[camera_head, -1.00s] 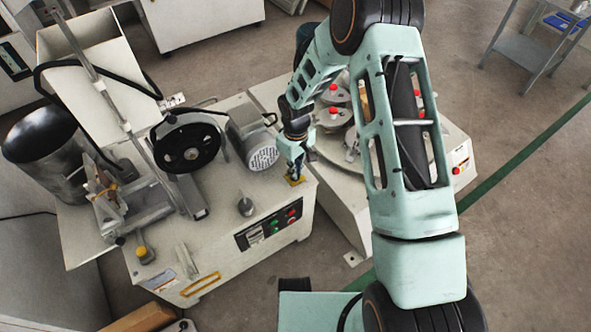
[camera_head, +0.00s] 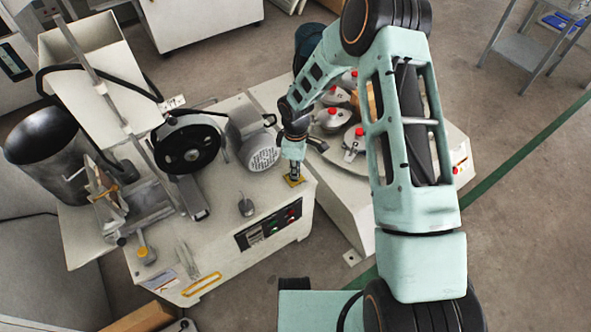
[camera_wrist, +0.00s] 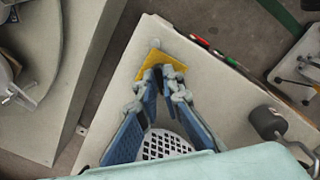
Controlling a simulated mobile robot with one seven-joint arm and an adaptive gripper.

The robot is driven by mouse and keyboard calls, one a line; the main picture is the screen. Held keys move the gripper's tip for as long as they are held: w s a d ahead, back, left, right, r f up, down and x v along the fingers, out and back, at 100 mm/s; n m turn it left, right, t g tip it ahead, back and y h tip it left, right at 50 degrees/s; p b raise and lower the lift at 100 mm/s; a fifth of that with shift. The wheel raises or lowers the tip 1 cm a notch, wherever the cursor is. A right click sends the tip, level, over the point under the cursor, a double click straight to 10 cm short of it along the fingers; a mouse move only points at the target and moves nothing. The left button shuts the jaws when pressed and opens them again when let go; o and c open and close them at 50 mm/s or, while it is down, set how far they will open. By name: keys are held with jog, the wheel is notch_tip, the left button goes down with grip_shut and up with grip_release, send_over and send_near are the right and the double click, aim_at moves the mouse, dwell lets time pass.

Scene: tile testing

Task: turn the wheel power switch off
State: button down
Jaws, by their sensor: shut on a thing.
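The wheel power switch has a yellow plate (camera_head: 291,182) on the front right corner of the machine top. The plate also shows in the wrist view (camera_wrist: 148,70). My gripper (camera_head: 294,176) points down at this plate. In the wrist view my gripper (camera_wrist: 158,76) has its two fingertips close together over the near part of the plate, shut on the switch. The switch's knob is hidden between the fingertips, so I cannot tell its position.
A grey motor (camera_head: 262,158) and a black wheel (camera_head: 188,149) stand to the left. A control panel (camera_head: 268,228) is on the machine's front face. A second machine with several red-knobbed lids (camera_head: 331,119) stands close on the right.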

dwell(0.3)
jog(key=c, duration=2.1)
grip_release()
notch_tip(320, 180, up, 12)
jog(key=shift+r, duration=0.1)
